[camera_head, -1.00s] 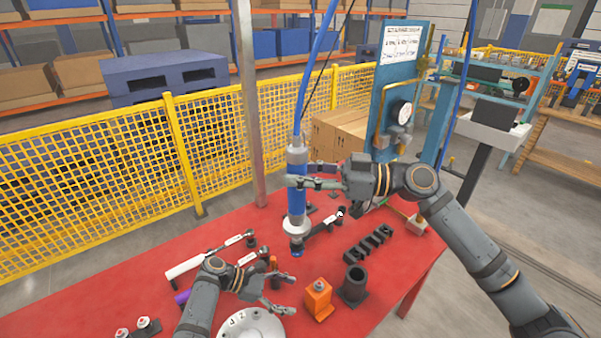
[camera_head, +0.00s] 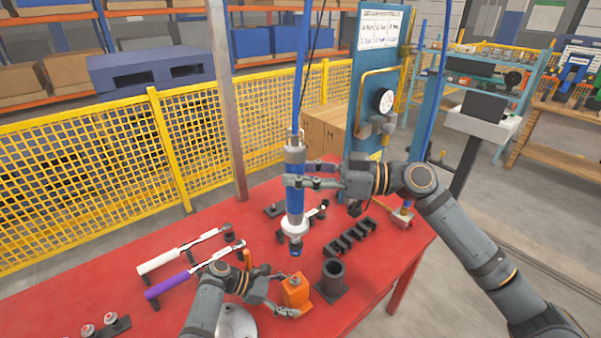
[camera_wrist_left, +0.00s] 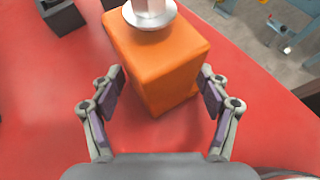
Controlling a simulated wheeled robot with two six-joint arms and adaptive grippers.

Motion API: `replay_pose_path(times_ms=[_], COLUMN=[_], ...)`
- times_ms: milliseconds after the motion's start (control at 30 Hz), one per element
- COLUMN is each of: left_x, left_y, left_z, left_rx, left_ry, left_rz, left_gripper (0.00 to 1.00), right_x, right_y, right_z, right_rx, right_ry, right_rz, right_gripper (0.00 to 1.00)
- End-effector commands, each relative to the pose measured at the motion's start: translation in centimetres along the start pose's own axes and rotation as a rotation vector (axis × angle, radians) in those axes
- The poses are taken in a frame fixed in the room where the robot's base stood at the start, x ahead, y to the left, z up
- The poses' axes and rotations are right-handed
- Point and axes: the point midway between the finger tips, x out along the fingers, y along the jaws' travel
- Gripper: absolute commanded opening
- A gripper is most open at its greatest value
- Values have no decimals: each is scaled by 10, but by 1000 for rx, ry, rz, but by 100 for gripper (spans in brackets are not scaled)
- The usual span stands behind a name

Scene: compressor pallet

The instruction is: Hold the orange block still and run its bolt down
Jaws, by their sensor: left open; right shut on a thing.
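The orange block (camera_head: 296,291) stands on the red table, with its pale bolt (camera_head: 295,279) upright in its top. It fills the upper middle of the left wrist view (camera_wrist_left: 160,62), with the bolt's flange (camera_wrist_left: 150,16) on top. My left gripper (camera_head: 278,298) is open at the block. In the left wrist view its fingers (camera_wrist_left: 162,90) stand on either side of the block's near end, with gaps visible. My right gripper (camera_head: 300,182) is shut on the blue hanging driver (camera_head: 295,203), whose socket tip (camera_head: 295,251) hangs above and behind the block.
A black cylinder holder (camera_head: 333,277) stands just right of the block. A black slotted rack (camera_head: 349,239) is behind it. White (camera_head: 180,250) and purple (camera_head: 182,282) handled wrenches lie at left.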

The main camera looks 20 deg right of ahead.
Motion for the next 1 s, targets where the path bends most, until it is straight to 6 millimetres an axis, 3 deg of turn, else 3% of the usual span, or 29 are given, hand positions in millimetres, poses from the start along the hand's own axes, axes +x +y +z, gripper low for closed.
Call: replay_pose_path(times_ms=[167, 633, 1000], left_x=[0, 0, 0], left_y=[0, 0, 0], left_z=[0, 0, 0], left_rx=[0, 0, 0], left_ry=[0, 0, 1], left_rz=[-1, -1, -1], left_gripper=[72, 8, 7], right_x=[0, 0, 0], right_y=[0, 0, 0], right_z=[-1, -1, -1], right_rx=[0, 0, 0], right_ry=[2, 2, 2], right_rz=[-1, -1, -1], right_gripper=[0, 0, 0])
